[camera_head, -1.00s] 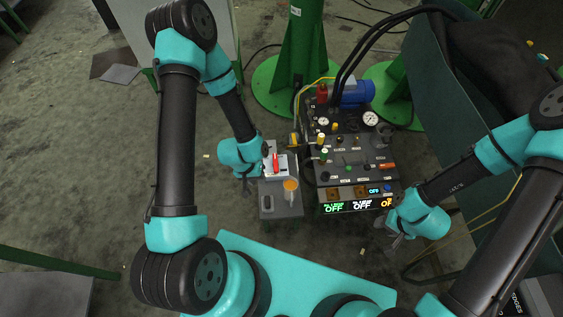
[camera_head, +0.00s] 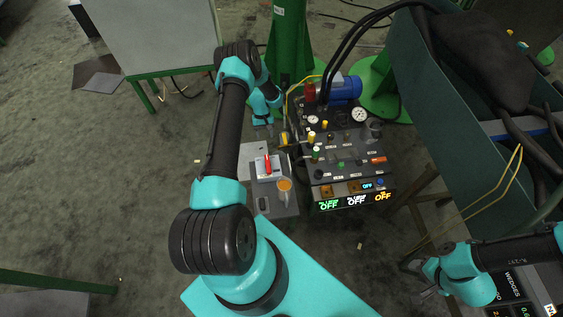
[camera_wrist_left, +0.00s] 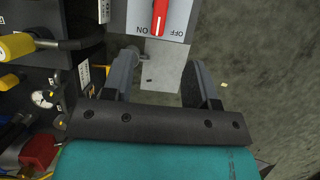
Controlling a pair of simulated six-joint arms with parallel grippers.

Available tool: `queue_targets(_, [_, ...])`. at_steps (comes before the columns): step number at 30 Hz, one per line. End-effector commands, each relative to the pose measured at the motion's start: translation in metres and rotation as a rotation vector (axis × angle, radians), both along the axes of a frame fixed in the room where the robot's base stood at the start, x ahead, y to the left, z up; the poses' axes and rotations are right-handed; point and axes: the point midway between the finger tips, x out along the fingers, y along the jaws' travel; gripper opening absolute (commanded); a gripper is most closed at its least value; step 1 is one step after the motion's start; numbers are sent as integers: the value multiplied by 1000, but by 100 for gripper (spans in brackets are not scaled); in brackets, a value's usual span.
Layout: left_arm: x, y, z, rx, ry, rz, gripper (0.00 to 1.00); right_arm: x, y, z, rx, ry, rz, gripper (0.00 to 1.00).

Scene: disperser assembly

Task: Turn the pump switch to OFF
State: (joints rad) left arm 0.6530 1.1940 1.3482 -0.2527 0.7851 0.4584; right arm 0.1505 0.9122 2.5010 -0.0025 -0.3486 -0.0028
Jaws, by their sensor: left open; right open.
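The pump switch has a red handle (camera_head: 267,162) on a light grey box, left of the black control panel (camera_head: 345,150). In the left wrist view the red handle (camera_wrist_left: 159,14) stands nearly upright on a white plate (camera_wrist_left: 183,14), between upside-down ON and OFF labels. My left gripper (camera_head: 272,130) is behind the switch box, partly hidden by its own wrist. In the left wrist view my left gripper (camera_wrist_left: 163,68) is open and empty, with the handle beyond its fingertips. My right gripper (camera_head: 424,288) is open and empty at lower right, away from the panel.
An orange-topped cup (camera_head: 284,185) stands in front of the switch box. Gauges, knobs, hoses and a blue motor (camera_head: 345,88) crowd the panel's back. A green post (camera_head: 290,45) rises behind.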

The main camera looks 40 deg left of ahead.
Motion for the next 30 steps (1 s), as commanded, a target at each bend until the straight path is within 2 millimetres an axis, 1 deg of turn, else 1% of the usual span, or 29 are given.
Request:
queue_targets(1, [-1,4,-1,2,7,7,53,0,0,0,0,0,1,43])
queue_targets(3, [-2,6,0,3,10,9,53,0,0,0,0,0,1,43])
queue_targets(11, [-1,4,-1,2,8,8,53,0,0,0,0,0,1,43])
queue_targets(17, [-4,1,-10,2,8,8,53,0,0,0,0,0,0,43])
queue_targets(23, [-10,-7,-35,1,9,8,53,0,0,0,0,0,0,43])
queue_targets(30, [-20,-19,-72,1,9,7,53,0,0,0,0,0,0,43])
